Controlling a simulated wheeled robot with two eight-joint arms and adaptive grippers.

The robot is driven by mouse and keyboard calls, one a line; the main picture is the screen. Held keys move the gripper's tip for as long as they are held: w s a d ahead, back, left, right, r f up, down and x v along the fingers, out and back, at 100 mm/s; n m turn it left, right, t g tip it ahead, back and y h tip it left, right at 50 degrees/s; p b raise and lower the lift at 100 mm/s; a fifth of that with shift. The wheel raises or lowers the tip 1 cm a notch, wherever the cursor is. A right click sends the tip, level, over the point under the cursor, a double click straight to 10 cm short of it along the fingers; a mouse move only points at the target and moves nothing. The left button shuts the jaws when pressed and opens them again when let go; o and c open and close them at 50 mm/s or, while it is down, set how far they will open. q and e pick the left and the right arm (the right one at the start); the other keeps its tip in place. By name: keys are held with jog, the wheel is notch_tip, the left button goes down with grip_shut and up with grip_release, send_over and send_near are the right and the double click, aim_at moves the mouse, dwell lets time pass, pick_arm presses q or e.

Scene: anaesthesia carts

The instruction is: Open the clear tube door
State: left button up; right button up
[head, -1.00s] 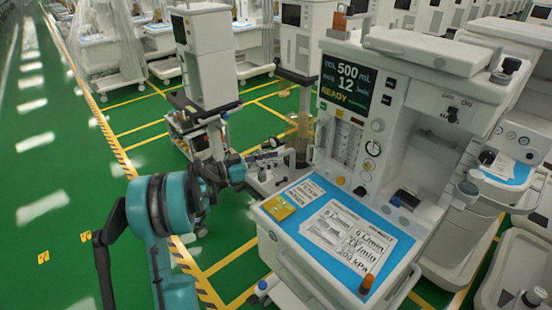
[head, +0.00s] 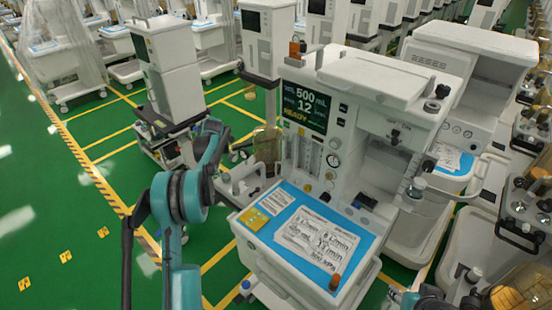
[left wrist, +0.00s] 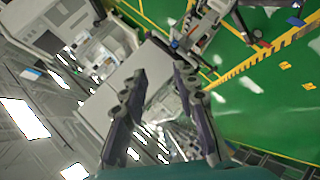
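The nearest anaesthesia cart carries a clear panel over upright flow tubes (head: 308,153) on its front, below the screen; it looks closed, though it is small here. I cannot tell its hinge side or handle. My left arm stands left of this cart, its forearm raised. The left gripper is not clear in the head view; in the left wrist view my left gripper (left wrist: 160,70) has two dark fingers apart with nothing between them. It points away from the tube panel. A dark piece, probably my right gripper (head: 405,296), shows at the bottom edge, its fingers unclear.
An amber clear canister (head: 267,146) stands left of the panel. Another cart (head: 450,170) is close on the right. Green floor is free at left.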

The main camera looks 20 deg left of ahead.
pick_arm(q)
jog(key=s+d+f+g+h+p, duration=0.25)
jog(key=d+g+h, duration=0.2)
jog(key=d, duration=0.65)
jog(key=g+h+p, duration=0.4)
jog(key=g+h, duration=0.1)
jog(key=h, duration=0.2)
send_near(276, 174)
jog(key=d, duration=0.1)
jog(key=shift+t, duration=0.25)
jog(key=b+x, duration=0.1)
jog(key=x, duration=0.5)
jog(key=shift+w+f, duration=0.15)
jog(key=shift+d+f, duration=0.3)
jog(key=shift+f, duration=0.35)
pick_arm(e)
notch_tip(276, 174, up, 7)
pick_arm(q)
grip_shut()
